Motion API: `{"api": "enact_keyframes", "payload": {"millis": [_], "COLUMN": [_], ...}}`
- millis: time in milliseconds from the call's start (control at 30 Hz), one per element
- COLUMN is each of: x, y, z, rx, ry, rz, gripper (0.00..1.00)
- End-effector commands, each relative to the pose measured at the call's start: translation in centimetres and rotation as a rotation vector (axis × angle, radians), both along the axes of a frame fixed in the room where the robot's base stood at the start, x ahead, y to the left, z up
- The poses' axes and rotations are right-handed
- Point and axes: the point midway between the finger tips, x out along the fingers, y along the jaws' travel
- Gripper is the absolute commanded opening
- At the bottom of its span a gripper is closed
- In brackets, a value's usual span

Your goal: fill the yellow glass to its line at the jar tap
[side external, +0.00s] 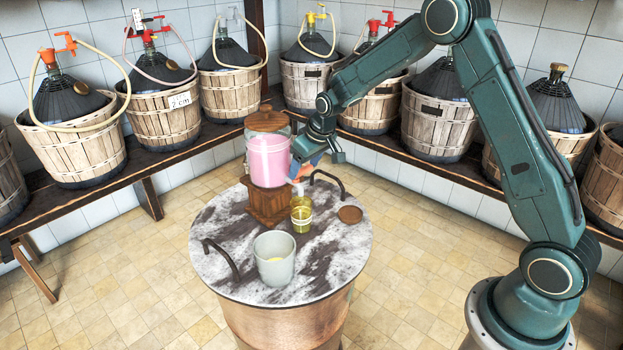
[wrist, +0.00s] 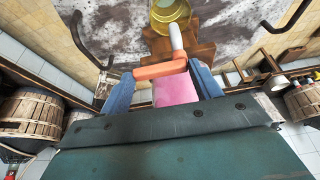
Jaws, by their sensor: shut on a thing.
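The jar (side external: 268,158) holds pink liquid under a wooden lid and stands on a wooden base on the round marble table. Its pale tap spout (wrist: 176,37) points down at the yellow glass. My gripper (wrist: 162,70) is shut on the orange tap handle (wrist: 158,71), with a blue finger at each end of it. In the side external view, my gripper (side external: 298,168) is at the jar's right side and mostly hides the handle. The yellow glass (side external: 301,212) stands upright below the spout, with a pale band around it; its inside (wrist: 170,12) is partly cut off, and its fill level is unclear.
A wooden disc (side external: 350,214) lies right of the glass. Dark curved handles (side external: 221,258) rise at the table's edges. Basketed demijohns (side external: 160,118) line the wall benches.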

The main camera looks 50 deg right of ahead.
Motion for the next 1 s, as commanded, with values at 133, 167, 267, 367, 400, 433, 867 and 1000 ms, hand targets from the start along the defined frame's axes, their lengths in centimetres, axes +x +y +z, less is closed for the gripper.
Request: {"api": "enact_keyframes", "payload": {"millis": [133,167,267,367,400,433,867,1000], "x": [-0.13,-0.17,-0.33,-0.51,-0.58,-0.61,-0.77,-0.77], "y": [0.08,0.13,0.27,0.38,0.42,0.44,0.47,0.46], "z": [0.02,0.02,0.00,-0.01,-0.01,-0.01,0.01,0.01], "rx": [-0.001,-0.001,-0.002,-0.001,-0.001,-0.001,0.000,-0.001], "ry": [0.001,0.001,0.001,0.001,0.000,0.000,0.000,0.000], "rz": [-0.046,-0.060,-0.124,-0.195,-0.222,-0.241,-0.311,-0.310], "gripper": [0.40,0.40,0.40,0.40,0.40,0.40,0.40,0.81]}}
